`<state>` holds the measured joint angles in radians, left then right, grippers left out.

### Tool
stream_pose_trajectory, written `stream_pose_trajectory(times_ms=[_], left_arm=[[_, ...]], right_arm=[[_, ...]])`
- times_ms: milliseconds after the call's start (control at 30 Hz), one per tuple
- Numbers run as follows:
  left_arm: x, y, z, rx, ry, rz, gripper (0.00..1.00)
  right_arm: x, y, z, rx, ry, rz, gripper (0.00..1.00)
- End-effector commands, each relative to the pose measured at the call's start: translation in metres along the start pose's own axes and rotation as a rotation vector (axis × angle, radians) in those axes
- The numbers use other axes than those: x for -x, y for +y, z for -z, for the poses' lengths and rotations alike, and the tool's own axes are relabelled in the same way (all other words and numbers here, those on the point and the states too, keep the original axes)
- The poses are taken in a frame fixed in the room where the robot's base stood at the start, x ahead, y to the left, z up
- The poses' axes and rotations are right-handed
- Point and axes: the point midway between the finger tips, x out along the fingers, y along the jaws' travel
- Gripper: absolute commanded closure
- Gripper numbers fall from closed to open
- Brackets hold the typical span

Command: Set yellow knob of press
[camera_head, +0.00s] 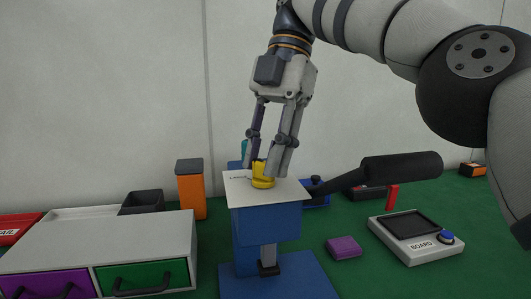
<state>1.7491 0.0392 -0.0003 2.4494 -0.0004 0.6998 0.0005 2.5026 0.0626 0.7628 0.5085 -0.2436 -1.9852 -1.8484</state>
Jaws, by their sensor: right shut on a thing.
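The press (265,225) is a blue block on a blue base plate, with a pale top plate (286,193) and a long black lever handle (402,168) reaching to the right. The yellow knob (262,181) sits on the pale top plate. My right gripper (269,168) comes down from above and is shut on the yellow knob, one finger at each side. The fingers hide part of the knob. Some small print shows on the plate left of the knob, too small to read fully. My left gripper is not in view.
A grey drawer unit with purple and green drawers (146,276) stands at the left. Behind it are a black bin (142,202) and an orange box (190,190). A board device (414,238) and a purple block (343,247) lie right on the green table. A wall stands behind.

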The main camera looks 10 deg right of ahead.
Motion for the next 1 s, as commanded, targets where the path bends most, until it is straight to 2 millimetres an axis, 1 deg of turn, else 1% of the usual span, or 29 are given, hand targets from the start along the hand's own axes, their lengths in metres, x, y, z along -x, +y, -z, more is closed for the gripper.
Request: stream_pose_trajectory(times_ms=[67, 100, 167, 600, 700, 767, 867, 1000], left_arm=[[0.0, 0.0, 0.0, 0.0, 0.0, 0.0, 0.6], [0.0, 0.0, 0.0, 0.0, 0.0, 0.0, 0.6], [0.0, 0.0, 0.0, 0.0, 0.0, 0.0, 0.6], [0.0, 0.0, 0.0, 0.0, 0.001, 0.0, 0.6], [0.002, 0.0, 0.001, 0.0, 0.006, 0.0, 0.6], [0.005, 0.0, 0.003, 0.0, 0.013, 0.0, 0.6], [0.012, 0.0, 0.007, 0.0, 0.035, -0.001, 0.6], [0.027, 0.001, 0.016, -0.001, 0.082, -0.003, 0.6]], right_arm=[[0.0, 0.0, 0.0, 0.002, 0.0, 0.001, 1.0], [0.0, 0.0, 0.0, 0.002, 0.0, 0.001, 0.65], [0.0, 0.0, 0.0, 0.002, 0.0, 0.001, 0.52], [0.0, 0.0, 0.0, -0.001, 0.0, -0.001, 0.52], [0.001, -0.001, 0.001, -0.028, -0.001, -0.014, 0.52], [0.003, -0.002, 0.002, -0.073, -0.001, -0.033, 0.52], [0.005, -0.004, 0.004, -0.2, -0.002, -0.09, 0.52], [0.009, -0.007, 0.007, -0.457, -0.006, -0.205, 0.52]])
